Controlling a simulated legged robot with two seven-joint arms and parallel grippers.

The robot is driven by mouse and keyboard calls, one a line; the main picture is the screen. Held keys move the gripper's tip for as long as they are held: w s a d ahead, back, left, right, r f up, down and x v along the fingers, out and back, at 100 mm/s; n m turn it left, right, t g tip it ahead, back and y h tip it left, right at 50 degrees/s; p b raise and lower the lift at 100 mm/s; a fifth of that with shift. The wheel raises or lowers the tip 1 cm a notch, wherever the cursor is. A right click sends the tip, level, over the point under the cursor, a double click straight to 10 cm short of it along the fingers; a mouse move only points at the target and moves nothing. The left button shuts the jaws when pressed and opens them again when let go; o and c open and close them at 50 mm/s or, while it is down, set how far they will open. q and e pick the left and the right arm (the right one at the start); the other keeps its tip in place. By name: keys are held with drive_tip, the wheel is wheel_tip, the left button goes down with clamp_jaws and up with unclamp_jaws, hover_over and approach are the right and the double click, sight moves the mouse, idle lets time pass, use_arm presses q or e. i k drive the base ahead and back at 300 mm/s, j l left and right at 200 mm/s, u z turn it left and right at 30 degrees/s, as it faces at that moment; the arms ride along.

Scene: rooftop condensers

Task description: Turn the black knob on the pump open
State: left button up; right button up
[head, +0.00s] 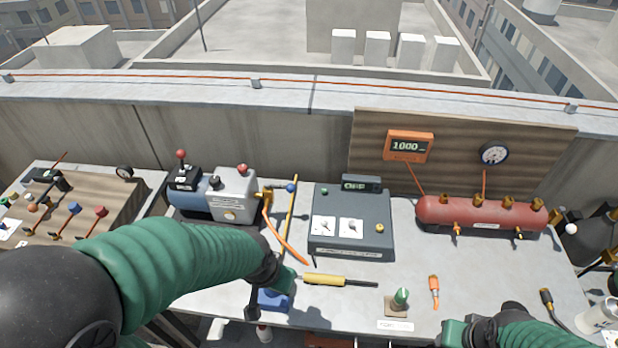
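The pump (231,189), a grey block with a blue cylinder and a dark end block (184,178), stands at the left of the grey table. It carries a red ball-topped lever (181,154) and a red knob (242,169). A brass fitting and a blue-ended valve (290,188) are at its right side. My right gripper (462,334) is at the bottom edge, partly cut off.
A dark grey console (351,247) is right of the pump, with an orange hose (285,240) between. A yellow-handled tool (325,280) lies near my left gripper. A red manifold tank (480,214) is at right, below a 1000 display (408,146) and a gauge (494,154).

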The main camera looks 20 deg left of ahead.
sight(215, 180)
drive_tip(key=u, duration=1.35)
